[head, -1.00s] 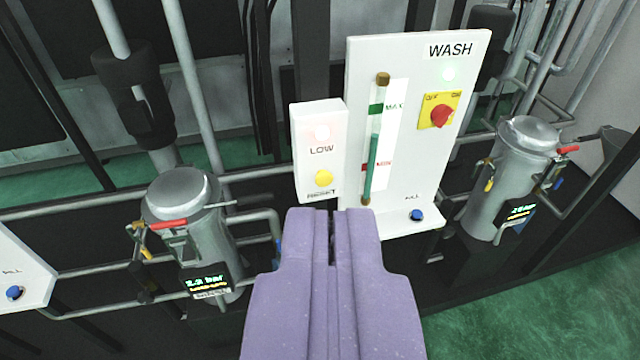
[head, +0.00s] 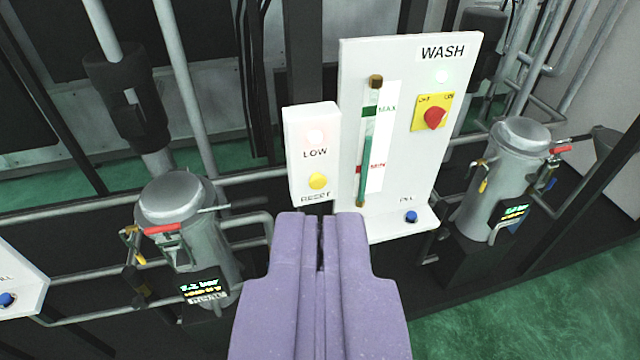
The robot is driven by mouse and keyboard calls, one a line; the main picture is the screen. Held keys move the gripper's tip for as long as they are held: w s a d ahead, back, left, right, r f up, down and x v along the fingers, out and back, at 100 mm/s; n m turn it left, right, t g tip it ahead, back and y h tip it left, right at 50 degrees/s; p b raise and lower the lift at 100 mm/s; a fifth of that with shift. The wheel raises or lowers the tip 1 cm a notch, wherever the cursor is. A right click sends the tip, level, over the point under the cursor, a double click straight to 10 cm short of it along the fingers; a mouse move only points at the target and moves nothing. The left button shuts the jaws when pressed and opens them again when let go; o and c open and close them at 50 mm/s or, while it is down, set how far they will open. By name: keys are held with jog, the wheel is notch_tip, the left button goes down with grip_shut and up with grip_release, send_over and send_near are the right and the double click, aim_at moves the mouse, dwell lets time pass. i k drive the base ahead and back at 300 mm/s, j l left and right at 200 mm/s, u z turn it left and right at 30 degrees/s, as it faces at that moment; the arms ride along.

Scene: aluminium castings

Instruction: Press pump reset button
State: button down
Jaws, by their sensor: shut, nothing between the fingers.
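My purple gripper (head: 320,218) is shut and empty. Its tips show just below the box in the picture, apart from the button as far as I can tell. The button is fully visible.
Right of the box stands a white WASH panel (head: 440,165) with a sight tube (head: 367,150), a red knob (head: 433,118) on yellow and a blue button (head: 411,216). Grey canisters with red-handled valves stand left (head: 172,200) and right (head: 520,140), joined by pipes.

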aim_at(317, 181)
jog(key=i+j+z, duration=0.15)
jog(key=j+z, duration=0.25)
jog(key=i+j+z, duration=0.1)
jog(key=j+z, duration=0.75)
jog(key=i+l, duration=0.05)
